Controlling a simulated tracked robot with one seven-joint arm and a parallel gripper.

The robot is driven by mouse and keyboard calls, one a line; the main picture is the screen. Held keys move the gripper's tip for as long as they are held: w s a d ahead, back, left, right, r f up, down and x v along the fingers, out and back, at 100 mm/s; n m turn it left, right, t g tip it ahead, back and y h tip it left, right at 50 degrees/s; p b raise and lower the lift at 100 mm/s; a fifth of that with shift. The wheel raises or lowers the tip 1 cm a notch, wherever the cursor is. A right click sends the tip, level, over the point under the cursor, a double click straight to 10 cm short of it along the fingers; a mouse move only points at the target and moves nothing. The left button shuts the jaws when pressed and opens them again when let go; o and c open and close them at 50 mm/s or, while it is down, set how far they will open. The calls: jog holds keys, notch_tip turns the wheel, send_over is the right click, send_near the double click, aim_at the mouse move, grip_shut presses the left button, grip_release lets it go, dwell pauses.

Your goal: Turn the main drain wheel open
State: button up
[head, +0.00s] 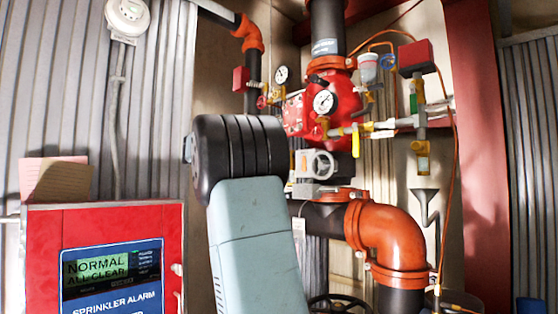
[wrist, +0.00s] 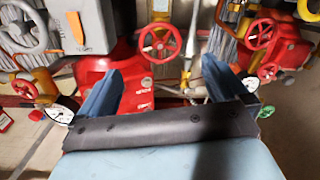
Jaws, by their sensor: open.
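In the wrist view, my gripper (wrist: 163,66) has two blue fingers spread apart with nothing between them. A red spoked handwheel (wrist: 160,40) shows beyond the gap between the fingertips, apparently not touched. A second red handwheel (wrist: 269,30) is at the upper right of that view. No readable label tells which is the main drain wheel. My arm hides part of the pipework there, and my gripper is not visible in that view.
A red alarm panel (head: 105,255) reading "NORMAL ALL CLEAR" stands at lower left. Gauges (head: 324,102) and thin orange tubing surround the valve. A large orange elbow (head: 395,240) is at lower right. A small green wheel (wrist: 265,112) is right of my gripper.

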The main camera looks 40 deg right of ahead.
jog(key=w+d, duration=0.1)
jog(key=d, duration=1.2)
jog(key=shift+w+d+r, duration=0.15)
jog(key=shift+d+r, duration=0.1)
jog(key=shift+d, duration=0.15)
jog(key=c, duration=0.9)
